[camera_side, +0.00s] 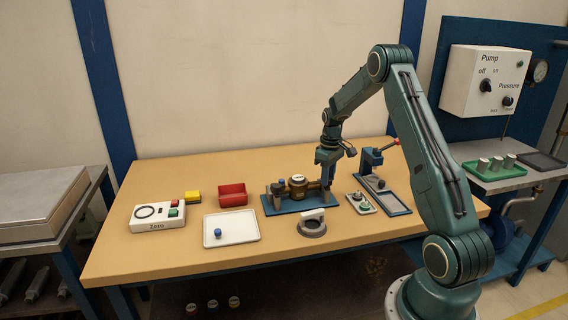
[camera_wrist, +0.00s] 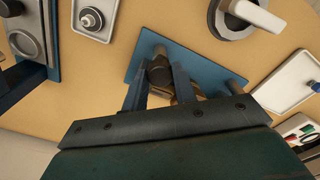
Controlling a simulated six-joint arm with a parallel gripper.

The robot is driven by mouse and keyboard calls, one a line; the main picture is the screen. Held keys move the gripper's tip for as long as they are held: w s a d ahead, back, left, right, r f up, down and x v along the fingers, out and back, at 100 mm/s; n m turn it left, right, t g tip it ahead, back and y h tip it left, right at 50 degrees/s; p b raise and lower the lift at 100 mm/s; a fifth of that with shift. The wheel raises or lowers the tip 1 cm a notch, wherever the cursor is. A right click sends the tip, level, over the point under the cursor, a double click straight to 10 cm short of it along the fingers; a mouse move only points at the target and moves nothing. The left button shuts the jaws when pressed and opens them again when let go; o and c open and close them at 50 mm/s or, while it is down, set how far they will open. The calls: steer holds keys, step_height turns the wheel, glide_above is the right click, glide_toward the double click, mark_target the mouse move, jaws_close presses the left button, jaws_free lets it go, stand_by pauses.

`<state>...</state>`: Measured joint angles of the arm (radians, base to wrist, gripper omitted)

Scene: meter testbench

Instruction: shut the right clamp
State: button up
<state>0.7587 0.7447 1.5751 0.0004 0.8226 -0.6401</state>
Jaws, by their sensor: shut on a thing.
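The blue base plate (camera_side: 288,209) of the test fixture lies on the table, with a brass meter (camera_side: 298,191) with a pale top at its middle. My gripper (camera_side: 327,184) is down at the plate's right end, at the right clamp, and hides most of that clamp. In the wrist view my gripper (camera_wrist: 161,78) has its two fingers on either side of a dark metal part of the right clamp (camera_wrist: 160,66), closed on it. The blue plate (camera_wrist: 212,72) shows beneath. Whether the clamp touches the meter is hidden by the fingers.
A grey ring with a white handle (camera_side: 313,226) lies in front of the plate. A small tray with fittings (camera_side: 361,203) and a blue press with a red-tipped lever (camera_side: 371,164) stand to the right. A red bin (camera_side: 234,194) and white tray (camera_side: 232,238) lie left.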

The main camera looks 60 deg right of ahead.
steer(key=shift+n, duration=0.7)
steer(key=o, duration=1)
steer(key=shift+c, duration=0.2)
steer(key=shift+r, duration=0.1)
step_height(320, 180, up, 14)
